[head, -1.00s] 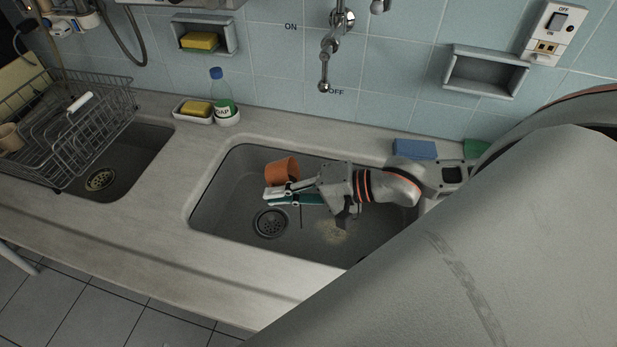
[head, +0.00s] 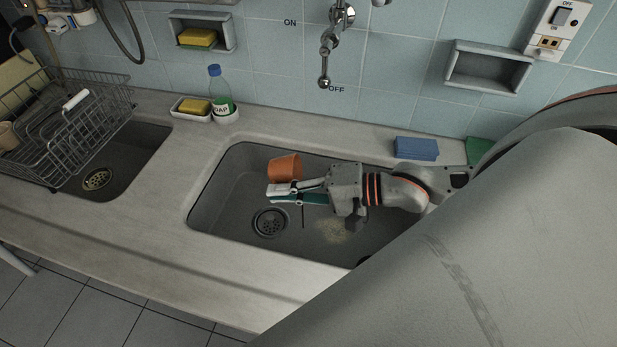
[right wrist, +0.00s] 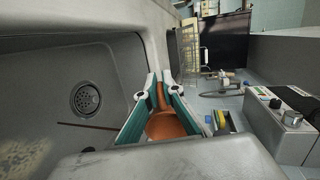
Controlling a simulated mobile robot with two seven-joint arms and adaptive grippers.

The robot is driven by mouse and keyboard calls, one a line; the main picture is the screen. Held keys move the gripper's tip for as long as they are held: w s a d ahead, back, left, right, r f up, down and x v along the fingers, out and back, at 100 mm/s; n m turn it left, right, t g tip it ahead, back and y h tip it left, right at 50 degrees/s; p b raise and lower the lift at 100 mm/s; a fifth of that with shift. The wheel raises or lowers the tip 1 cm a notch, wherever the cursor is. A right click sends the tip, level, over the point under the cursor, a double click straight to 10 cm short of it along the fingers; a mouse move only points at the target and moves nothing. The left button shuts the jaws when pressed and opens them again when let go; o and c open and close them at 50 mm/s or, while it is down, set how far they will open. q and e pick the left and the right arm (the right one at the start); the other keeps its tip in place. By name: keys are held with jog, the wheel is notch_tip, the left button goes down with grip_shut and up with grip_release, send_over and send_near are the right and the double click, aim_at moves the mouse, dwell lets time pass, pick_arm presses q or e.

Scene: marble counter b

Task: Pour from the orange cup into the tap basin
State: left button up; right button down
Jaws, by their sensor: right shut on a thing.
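The orange cup (head: 284,167) is held over the tap basin (head: 225,185), on the side of the basin toward the wall. My right gripper (head: 284,191) is shut on the cup, with its fingers along the cup's near side. The cup is slightly tilted, and its contents cannot be made out. In the right wrist view the cup (right wrist: 167,124) sits between the two finger pads. A pale patch (head: 335,229) lies on the basin floor under my right wrist. My left gripper is not in view.
The round drain (head: 270,222) is left of centre in the basin. A tap (head: 325,62) hangs on the wall behind. A soap bottle (head: 218,90) and yellow sponge (head: 194,106) stand left, beyond the rim. A blue block (head: 416,148) lies behind right. A wire dish rack (head: 75,120) is far left.

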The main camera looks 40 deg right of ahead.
jog(key=shift+s+d+r+t+y+b, duration=0.1)
jog(key=shift+s+d+t+y+b, duration=0.2)
jog(key=shift+b, duration=0.1)
dwell(0.3)
